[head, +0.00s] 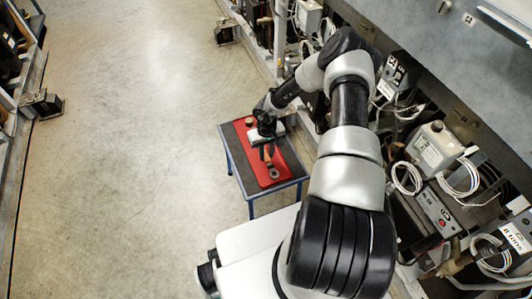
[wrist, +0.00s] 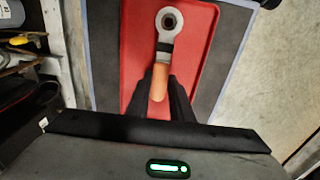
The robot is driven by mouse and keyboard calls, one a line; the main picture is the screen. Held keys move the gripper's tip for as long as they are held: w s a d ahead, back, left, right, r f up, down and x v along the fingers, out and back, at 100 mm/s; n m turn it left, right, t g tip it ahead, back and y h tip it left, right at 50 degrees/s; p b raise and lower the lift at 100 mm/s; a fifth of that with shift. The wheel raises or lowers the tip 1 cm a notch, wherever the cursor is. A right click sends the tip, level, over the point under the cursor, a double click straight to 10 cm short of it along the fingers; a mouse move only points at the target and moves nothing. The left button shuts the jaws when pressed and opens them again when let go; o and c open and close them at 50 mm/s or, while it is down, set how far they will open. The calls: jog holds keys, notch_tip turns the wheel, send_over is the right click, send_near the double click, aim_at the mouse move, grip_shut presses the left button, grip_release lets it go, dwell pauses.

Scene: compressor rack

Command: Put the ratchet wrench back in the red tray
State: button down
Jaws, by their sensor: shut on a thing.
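The ratchet wrench (wrist: 168,42) has a grey ring head, a black collar and an orange-brown handle. My gripper (wrist: 160,92) is shut on its handle, with a dark finger on each side. In the head view the wrench (head: 272,169) hangs from my gripper (head: 267,146) with its ring head toward the front of the tray. The red tray (wrist: 202,22) lies directly beneath the wrench. The tray also shows in the head view (head: 285,178), on a small table. I cannot tell whether the wrench touches the tray floor.
The small table (head: 236,158) has a dark top and blue legs. A small brownish round thing (head: 249,121) is at its far end. Racks with grey boxes (head: 435,147) and looped cables line the right side. The floor (head: 130,150) to the left is clear.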

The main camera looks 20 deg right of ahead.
jog(key=shift+f, duration=0.3)
jog(key=c, duration=1.5)
grip_release()
jog(key=shift+c, duration=0.7)
jog(key=shift+r, duration=0.1)
notch_tip(320, 180, up, 7)
jog(key=p, duration=0.6)
